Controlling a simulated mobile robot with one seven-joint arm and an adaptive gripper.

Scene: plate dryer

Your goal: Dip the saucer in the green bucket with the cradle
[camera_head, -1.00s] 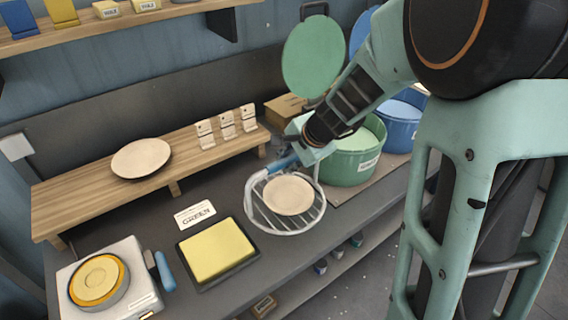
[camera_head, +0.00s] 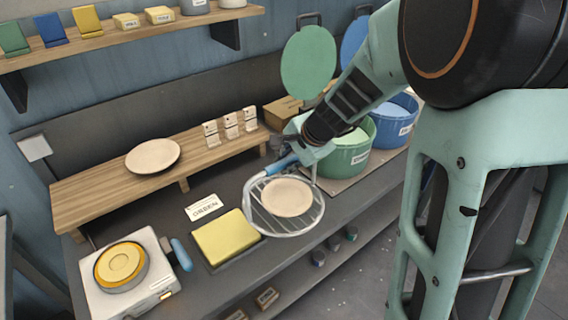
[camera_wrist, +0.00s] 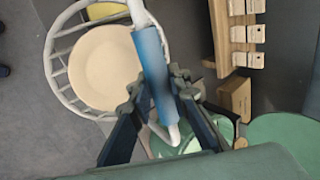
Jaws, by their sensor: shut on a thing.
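My gripper (camera_wrist: 158,95) is shut on the blue handle (camera_wrist: 152,62) of the white wire cradle (camera_head: 318,222); the handle also shows in the head view (camera_head: 283,164). A cream saucer (camera_head: 287,197) lies in the cradle, and it shows in the wrist view (camera_wrist: 105,68). The cradle is held near the counter's front edge, left of the green bucket (camera_head: 343,160). The green bucket is open, with pale green liquid (camera_head: 350,139) inside. A round green lid (camera_head: 309,64) stands upright behind it.
A blue bucket (camera_head: 395,128) stands right of the green one. A yellow sponge pad (camera_head: 226,237), a "GREEN" card (camera_head: 204,207) and a scale-like device (camera_head: 128,285) are to the left. A wooden rack (camera_head: 100,196) holds another plate (camera_head: 153,156) and several white tags.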

